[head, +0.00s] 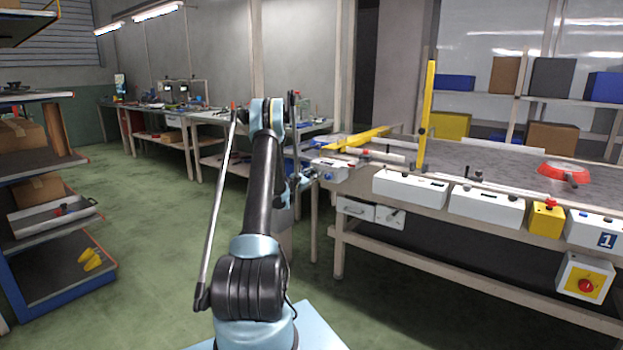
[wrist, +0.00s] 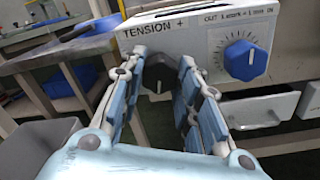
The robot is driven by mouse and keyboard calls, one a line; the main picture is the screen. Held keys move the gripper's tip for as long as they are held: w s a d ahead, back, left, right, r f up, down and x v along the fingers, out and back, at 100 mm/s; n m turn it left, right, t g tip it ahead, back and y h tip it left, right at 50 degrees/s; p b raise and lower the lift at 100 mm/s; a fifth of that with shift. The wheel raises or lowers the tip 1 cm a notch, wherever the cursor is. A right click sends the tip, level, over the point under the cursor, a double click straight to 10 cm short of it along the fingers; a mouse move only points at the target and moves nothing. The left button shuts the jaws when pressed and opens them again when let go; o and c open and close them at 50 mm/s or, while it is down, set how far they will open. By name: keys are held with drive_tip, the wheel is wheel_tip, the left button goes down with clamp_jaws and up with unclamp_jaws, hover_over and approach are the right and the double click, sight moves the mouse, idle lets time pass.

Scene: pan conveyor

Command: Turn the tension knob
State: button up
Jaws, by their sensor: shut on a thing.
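The tension knob (wrist: 158,78) is dark and sits under the printed words "TENSION +" on the front of a white control box (wrist: 203,42). In the wrist view my gripper (wrist: 163,62) has one finger on each side of the knob and is shut on it. The fingers hide the knob's sides, and I cannot read its setting. In the head view the white box (head: 330,168) stands at the left end of the conveyor bench, with my gripper (head: 306,180) at its front, small and partly hidden by my arm.
A blue knob (wrist: 245,60) with a dial scale is just right of my gripper on the same box. Drawers (wrist: 250,108) hang below. Further right on the bench are white boxes (head: 410,187), a yellow upright post (head: 427,110) and a red pan (head: 562,172). Open green floor lies left.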

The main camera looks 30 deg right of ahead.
drive_tip(key=o, duration=1.1)
drive_tip(key=shift+c, duration=0.2)
drive_tip(key=v, duration=1.2)
drive_tip(key=shift+w, duration=0.1)
